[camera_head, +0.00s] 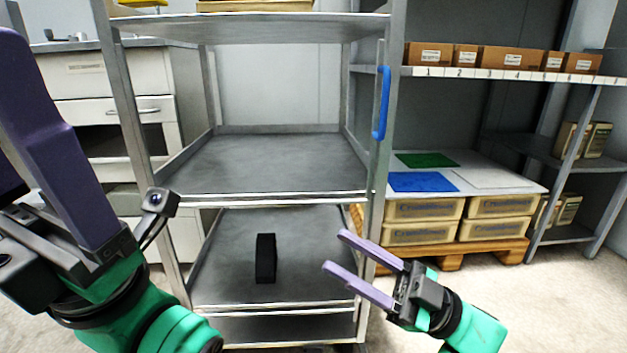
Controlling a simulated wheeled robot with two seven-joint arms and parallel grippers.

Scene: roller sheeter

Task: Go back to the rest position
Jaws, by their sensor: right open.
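My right gripper (334,252) is at the lower right, in front of the metal rack's right side. Its two purple fingers are apart with nothing between them. My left gripper (62,150) is large and close to the camera at the left edge. One broad purple finger shows, and the rest is cut off by the frame, so its opening cannot be judged. A black block (265,258) stands upright on a lower shelf of the rack, to the left of my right gripper and apart from it.
The metal rack (270,198) with a blue handle (382,103) stands ahead; its middle shelf is empty. At right are a shelf with cardboard boxes (510,58), and beige crates (423,208) on a wooden pallet (455,250). A drawer cabinet (85,75) is at left. Floor is clear at lower right.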

